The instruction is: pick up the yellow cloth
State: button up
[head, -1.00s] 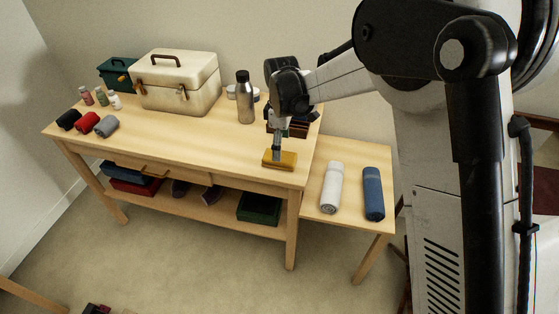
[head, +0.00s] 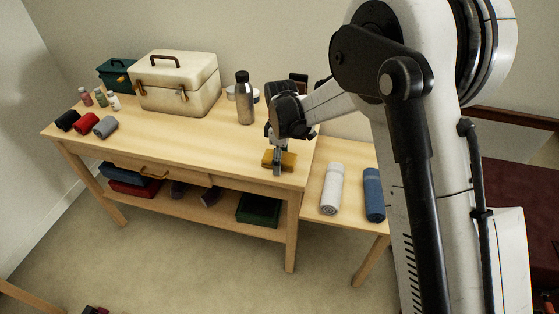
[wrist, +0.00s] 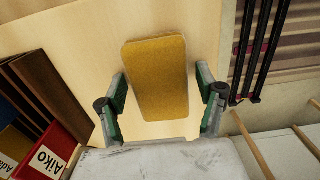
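The yellow cloth (head: 287,160) is a flat, folded, mustard-coloured rectangle on the table top near its front right edge. In the wrist view the cloth (wrist: 157,75) lies between and a little beyond my two fingers. My gripper (head: 277,168) is over the near side of the cloth in the head view and hides part of it. In the wrist view my gripper (wrist: 160,100) is open, with a finger on each side of the cloth and a gap at each side. I cannot tell how high the fingertips are above the table.
A steel bottle (head: 245,98) and a cream case (head: 175,82) stand behind on the table. A white rolled towel (head: 332,189) and a blue one (head: 374,194) lie on the lower side table at right. Rolled socks (head: 87,123) lie at far left. The table's middle is clear.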

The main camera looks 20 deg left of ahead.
jog(key=c, duration=1.1)
jog(key=shift+r, duration=0.1)
jog(key=shift+r, duration=0.55)
notch_tip(320, 180, up, 3)
jog(key=shift+f+p, duration=0.1)
jog(key=shift+p, duration=0.2)
jog(key=s+a+r+p, duration=0.1)
jog(key=s+a+r, duration=0.4)
jog(key=s, duration=0.5)
jog(key=shift+s+a+r, duration=0.2)
jog(key=shift+r, duration=0.75)
